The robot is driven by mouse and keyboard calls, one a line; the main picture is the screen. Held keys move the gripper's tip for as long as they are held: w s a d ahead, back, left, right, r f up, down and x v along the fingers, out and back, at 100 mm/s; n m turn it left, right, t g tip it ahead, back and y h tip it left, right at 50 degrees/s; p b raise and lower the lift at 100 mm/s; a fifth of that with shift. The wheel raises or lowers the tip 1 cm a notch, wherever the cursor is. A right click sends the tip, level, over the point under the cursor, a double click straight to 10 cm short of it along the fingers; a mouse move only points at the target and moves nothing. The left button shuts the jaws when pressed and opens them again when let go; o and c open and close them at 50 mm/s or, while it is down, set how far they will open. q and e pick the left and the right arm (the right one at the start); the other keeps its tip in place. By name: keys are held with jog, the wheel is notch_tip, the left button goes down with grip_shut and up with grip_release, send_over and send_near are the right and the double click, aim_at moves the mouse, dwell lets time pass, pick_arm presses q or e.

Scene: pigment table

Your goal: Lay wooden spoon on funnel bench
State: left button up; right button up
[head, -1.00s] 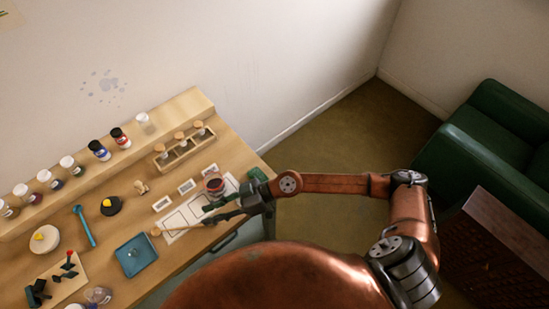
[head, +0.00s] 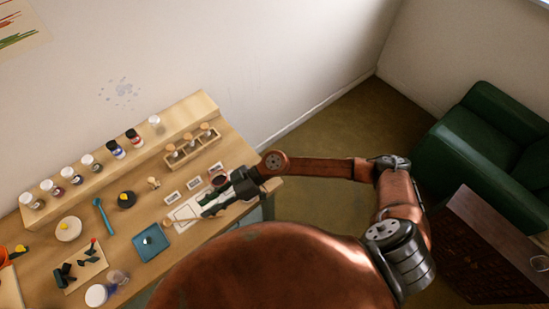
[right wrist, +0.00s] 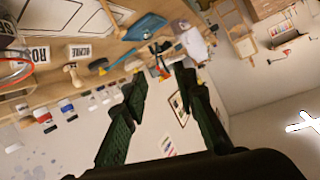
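The wooden spoon shows only as a small tan end (head: 167,222) at the left edge of a white outlined sheet (head: 186,213) on the table. The rest of it is hidden or too small to tell. My right gripper (head: 207,206) is low over the sheet, to the right of that end. In the right wrist view its two dark fingers (right wrist: 160,82) stand apart, with nothing seen held between them. I cannot tell which thing is the funnel bench. My left gripper is in neither view.
A wooden rack with corked vials (head: 190,148) stands behind the sheet, with small label cards (head: 194,183) between. A blue tray (head: 151,242) lies to the left. Several jars (head: 116,149) line the back shelf. A green armchair (head: 490,130) stands far right.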

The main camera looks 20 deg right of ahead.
jog(key=s+f+n+g+h, duration=0.3)
jog(key=s+n+g+h, duration=0.2)
jog(key=n+g+h, duration=0.6)
jog(key=w+d+r+m+t+h, duration=0.1)
jog(key=w+d+r+m+t, duration=0.1)
jog(key=d+m, duration=0.6)
jog(key=w+d+r+m+t+h+b, duration=0.1)
jog(key=w+d+r+m+t, duration=0.2)
jog(key=d+r+m+t, duration=0.2)
jog(key=w+d+r+m+t+h+b, duration=0.1)
jog(key=w+d+r+m+t, duration=0.1)
jog(key=d+m, duration=0.9)
jog(key=r+m+t, duration=0.1)
jog(key=m+t, duration=0.1)
jog(key=m, duration=0.3)
jog(key=shift+w+r+m+t+h, duration=0.25)
jog(key=shift+w+m+t+h, duration=0.05)
jog(key=shift+w+m+t, duration=0.1)
jog(key=shift+d, duration=0.1)
